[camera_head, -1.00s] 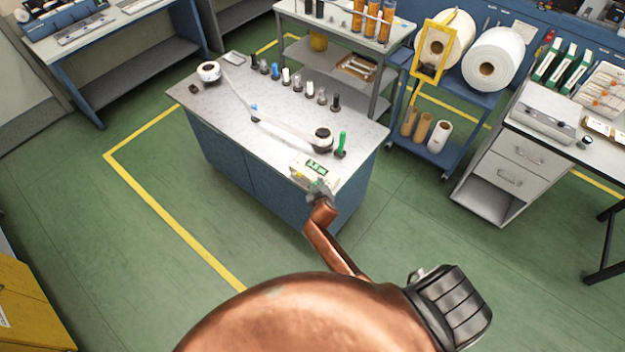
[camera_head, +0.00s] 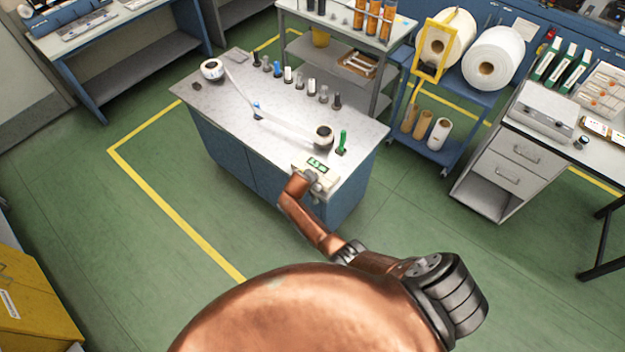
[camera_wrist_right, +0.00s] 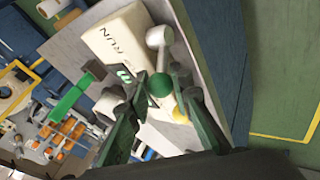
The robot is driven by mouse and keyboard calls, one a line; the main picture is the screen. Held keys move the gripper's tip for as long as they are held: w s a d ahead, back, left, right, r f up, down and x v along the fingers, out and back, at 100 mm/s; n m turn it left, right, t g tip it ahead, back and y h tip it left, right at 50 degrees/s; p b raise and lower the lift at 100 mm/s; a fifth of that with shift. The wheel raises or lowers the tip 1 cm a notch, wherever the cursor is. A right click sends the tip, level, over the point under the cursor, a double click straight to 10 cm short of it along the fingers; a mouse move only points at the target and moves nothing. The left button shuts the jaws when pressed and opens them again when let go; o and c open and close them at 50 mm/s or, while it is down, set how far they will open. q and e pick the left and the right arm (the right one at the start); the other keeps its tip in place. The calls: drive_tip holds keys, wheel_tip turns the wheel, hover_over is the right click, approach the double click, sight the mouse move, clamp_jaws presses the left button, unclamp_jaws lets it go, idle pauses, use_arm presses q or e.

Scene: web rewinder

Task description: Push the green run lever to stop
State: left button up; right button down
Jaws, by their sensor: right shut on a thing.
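The green run lever's round knob (camera_wrist_right: 160,84) shows at my right gripper (camera_wrist_right: 164,82). The fingers are shut on the knob, one on each side; the lever's stem is mostly hidden. In the head view my copper right arm reaches to the box's front and largely hides the gripper. My left gripper is not in view.
A green post (camera_head: 342,143) stands behind the box, beside a dark-hubbed roll (camera_head: 323,136). A white web runs to another roll (camera_head: 212,70) at the far left of the table. Several small bottles line the back edge. The floor left of the table is clear.

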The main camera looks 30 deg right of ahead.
idle(0.3)
drive_tip(key=c, duration=1.7)
unclamp_jaws()
drive_tip(key=shift+c, duration=0.2)
drive_tip(key=v, duration=1.2)
